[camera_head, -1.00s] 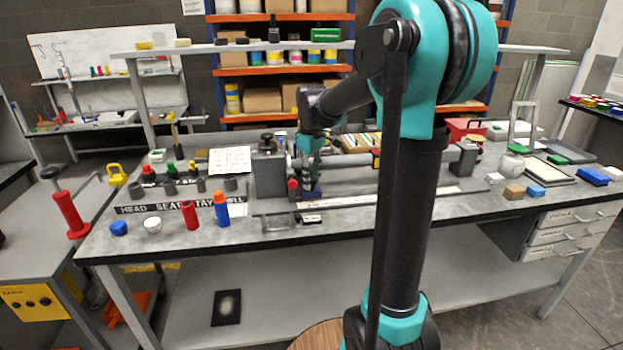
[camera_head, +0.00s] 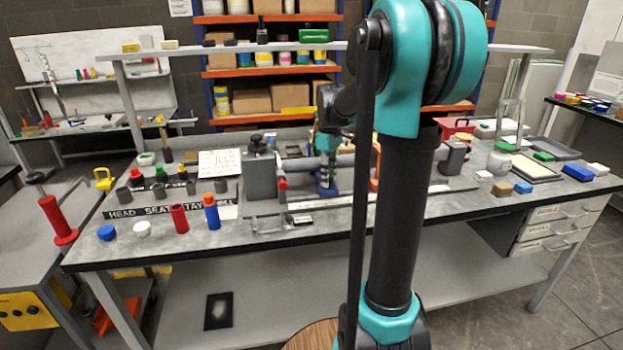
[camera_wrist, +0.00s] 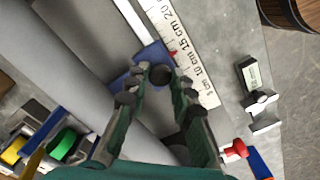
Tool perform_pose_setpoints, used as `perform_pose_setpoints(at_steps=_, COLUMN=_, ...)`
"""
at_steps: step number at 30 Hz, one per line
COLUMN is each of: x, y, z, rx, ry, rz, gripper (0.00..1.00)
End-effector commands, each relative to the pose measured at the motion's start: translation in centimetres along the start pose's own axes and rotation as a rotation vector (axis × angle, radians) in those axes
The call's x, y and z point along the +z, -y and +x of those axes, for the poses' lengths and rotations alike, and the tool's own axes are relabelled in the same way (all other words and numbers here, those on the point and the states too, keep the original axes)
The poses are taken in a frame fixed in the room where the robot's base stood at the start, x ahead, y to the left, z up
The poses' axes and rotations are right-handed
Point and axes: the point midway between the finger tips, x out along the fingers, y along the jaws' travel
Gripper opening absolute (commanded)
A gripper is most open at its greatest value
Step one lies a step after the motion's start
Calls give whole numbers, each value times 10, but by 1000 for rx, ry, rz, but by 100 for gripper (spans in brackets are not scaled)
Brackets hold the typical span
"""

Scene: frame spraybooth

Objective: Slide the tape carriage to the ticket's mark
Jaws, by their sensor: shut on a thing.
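The tape carriage is a blue block (camera_wrist: 135,77) with a black knob (camera_wrist: 160,75), on a rail beside a white scale (camera_wrist: 190,62). In the wrist view, its red pointer (camera_wrist: 172,53) sits between the 10 cm and 15 cm labels. My gripper (camera_wrist: 155,85) is shut around the knob, a finger on each side. In the head view, my gripper (camera_head: 328,178) reaches down to the carriage (camera_head: 328,192), partly hiding it. The ticket is probably the white written sheet (camera_head: 219,163) left of the rail; its writing is too small to read.
A grey end block (camera_head: 260,180) with a red knob (camera_head: 282,183) stands left of the carriage. A thick grey bar (camera_wrist: 100,75) runs alongside the rail. Red (camera_head: 179,217) and blue-orange (camera_head: 211,212) cylinders stand at the bench's front left. My arm hides part of the rail's right side.

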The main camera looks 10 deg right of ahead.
Motion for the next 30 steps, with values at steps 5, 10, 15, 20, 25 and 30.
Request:
perform_pose_setpoints(at_steps=5, x=11, y=-12, z=0, rx=1, ry=-1, rz=0, gripper=0)
perform_pose_setpoints(at_steps=10, x=11, y=-12, z=0, rx=1, ry=-2, rz=-2, gripper=0)
perform_pose_setpoints(at_steps=15, x=11, y=-12, z=0, rx=1, ry=-2, rz=-1, gripper=28)
perform_pose_setpoints(at_steps=20, x=11, y=-11, z=0, rx=1, ry=-1, rz=-1, gripper=44)
perform_pose_setpoints(at_steps=25, x=11, y=-11, z=0, rx=0, ry=-1, rz=-1, gripper=44)
perform_pose_setpoints(at_steps=30, x=11, y=-11, z=-4, rx=0, ry=-1, rz=-1, gripper=44)
